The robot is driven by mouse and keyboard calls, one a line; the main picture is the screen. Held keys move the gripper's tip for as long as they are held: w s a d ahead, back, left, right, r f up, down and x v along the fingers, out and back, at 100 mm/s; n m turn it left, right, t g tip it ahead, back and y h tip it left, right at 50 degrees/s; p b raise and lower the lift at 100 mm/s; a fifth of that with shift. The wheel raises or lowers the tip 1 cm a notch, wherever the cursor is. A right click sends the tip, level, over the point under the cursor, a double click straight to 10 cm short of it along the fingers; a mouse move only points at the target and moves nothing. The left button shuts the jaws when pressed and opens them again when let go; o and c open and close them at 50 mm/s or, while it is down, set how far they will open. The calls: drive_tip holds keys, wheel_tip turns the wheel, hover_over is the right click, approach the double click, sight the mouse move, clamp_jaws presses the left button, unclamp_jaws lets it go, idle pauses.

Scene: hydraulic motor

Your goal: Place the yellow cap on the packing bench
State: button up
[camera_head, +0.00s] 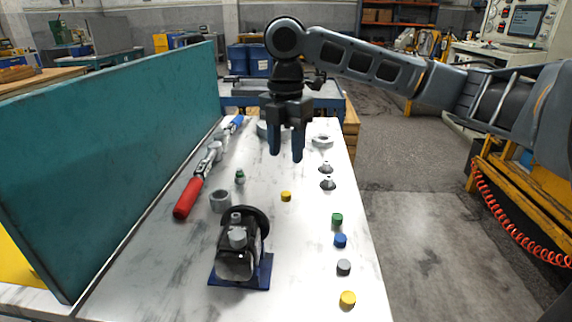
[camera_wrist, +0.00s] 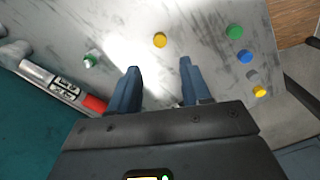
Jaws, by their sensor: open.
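A small yellow cap (camera_head: 286,196) sits near the middle of the white marbled bench top (camera_head: 300,250); it also shows in the wrist view (camera_wrist: 160,40). A second yellow cap (camera_head: 347,299) stands near the front right edge and shows in the wrist view (camera_wrist: 259,91). My gripper (camera_head: 287,148) points down above the bench, with its fingers apart and nothing between them. In the wrist view my gripper (camera_wrist: 160,68) has the middle yellow cap beyond its fingertips, not touching. I cannot tell which surface is the packing bench.
A dark motor (camera_head: 238,250) stands on a blue plate at the front. Green (camera_head: 337,218), blue (camera_head: 340,240) and grey (camera_head: 344,267) caps line the right side. A red-handled tool (camera_head: 187,197) lies beside the teal panel (camera_head: 120,165) on the left.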

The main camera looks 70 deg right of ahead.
drive_tip(key=shift+r, duration=1.3)
